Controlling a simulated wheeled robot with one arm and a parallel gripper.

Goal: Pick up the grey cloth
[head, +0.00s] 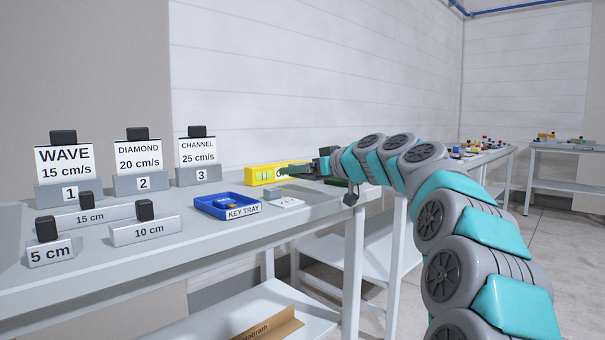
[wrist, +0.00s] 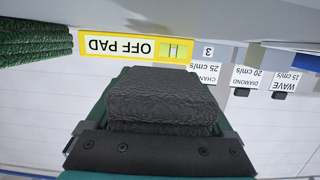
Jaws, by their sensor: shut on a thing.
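The grey cloth (wrist: 162,95) is a dark, textured, folded bundle that fills the middle of the wrist view. My gripper (wrist: 165,72) is shut on it, with dark green finger parts showing around its edges. The cloth is too small and too dark to make out clearly there. The wrist picture is upside down.
A green folded cloth (wrist: 35,38) lies close by. Numbered signs (head: 142,183) stand further left. More tables (head: 572,148) are at the back right.

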